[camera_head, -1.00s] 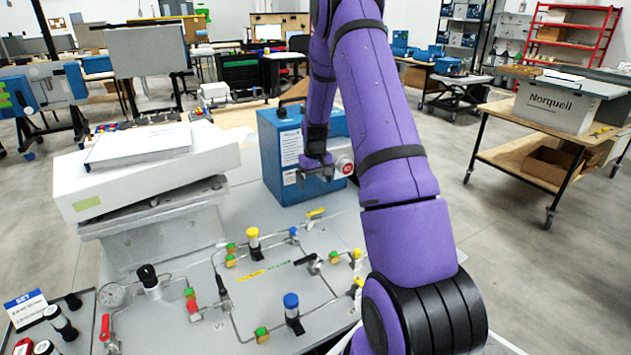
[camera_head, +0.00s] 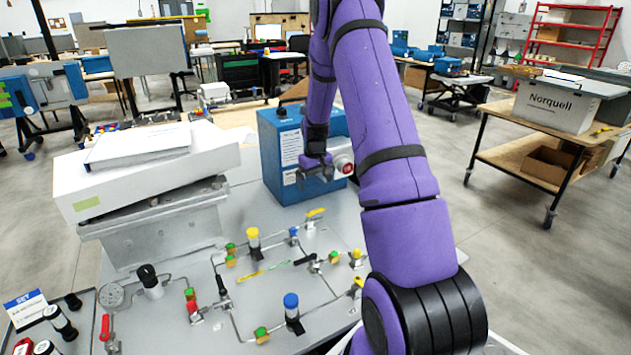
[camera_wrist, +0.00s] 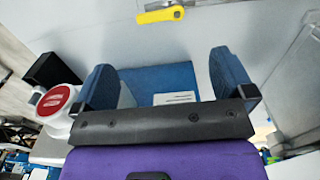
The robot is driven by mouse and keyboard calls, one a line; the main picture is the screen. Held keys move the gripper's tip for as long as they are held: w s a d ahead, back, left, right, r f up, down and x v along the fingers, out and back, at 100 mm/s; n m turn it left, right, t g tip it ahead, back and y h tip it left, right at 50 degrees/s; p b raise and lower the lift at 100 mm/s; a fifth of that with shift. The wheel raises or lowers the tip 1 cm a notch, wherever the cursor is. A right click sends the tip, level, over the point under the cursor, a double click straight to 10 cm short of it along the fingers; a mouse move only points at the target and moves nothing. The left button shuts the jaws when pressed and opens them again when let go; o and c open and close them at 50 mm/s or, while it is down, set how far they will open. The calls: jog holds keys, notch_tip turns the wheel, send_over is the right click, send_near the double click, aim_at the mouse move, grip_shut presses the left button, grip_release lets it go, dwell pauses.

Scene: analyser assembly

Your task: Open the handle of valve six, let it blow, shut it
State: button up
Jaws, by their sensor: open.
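The valve panel (camera_head: 200,265) is a light grey board with steel tubing and several valves. A yellow lever handle (camera_head: 316,212) is at its far edge, near the blue box. A black lever (camera_head: 305,261) lies near the middle right, and more yellow handles (camera_head: 357,282) are beside my arm. A red handle (camera_head: 105,327) is at the front left. I cannot read which valve is six. My gripper (camera_head: 315,179) is above the panel in front of the blue box, open and empty. In the wrist view its fingers (camera_wrist: 165,85) are apart, and a yellow handle (camera_wrist: 160,15) lies beyond them, untouched.
The blue box (camera_head: 283,150) with white labels and a round red-and-white part (camera_head: 344,165) stands close behind my gripper. A white box with papers (camera_head: 150,165) is at the left. My purple arm hides the panel's right side.

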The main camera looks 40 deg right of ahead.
aim_at(319, 210)
jog(key=shift+a, duration=0.1)
jog(key=c, duration=0.5)
jog(key=shift+a+f+n, duration=0.1)
jog(key=shift+a+n, duration=0.15)
jog(key=shift+n, duration=0.65)
jog(key=c, duration=0.4)
jog(key=shift+s+a+f+n+g+h, duration=0.1)
jog(key=shift+a+n+g+h, duration=0.1)
jog(key=shift+n, duration=0.35)
jog(key=shift+s+a+f+n+g+h, duration=0.1)
jog(key=shift+n+h, duration=0.1)
jog(key=shift+n, duration=0.35)
jog(key=shift+c, duration=0.9)
jog(key=f+n+h, duration=0.1)
jog(key=f+n, duration=0.2)
jog(key=n, duration=0.1)
jog(key=d+f+n+h, duration=0.1)
jog(key=f+n, duration=0.2)
jog(key=n, duration=0.2)
jog(key=f+n+h, duration=0.1)
jog(key=f+n, duration=0.3)
jog(key=n, duration=0.1)
jog(key=shift+w+d+g+h, duration=0.1)
jog(key=shift+d+g+h, duration=0.2)
jog(key=shift+d, duration=0.1)
grip_shut()
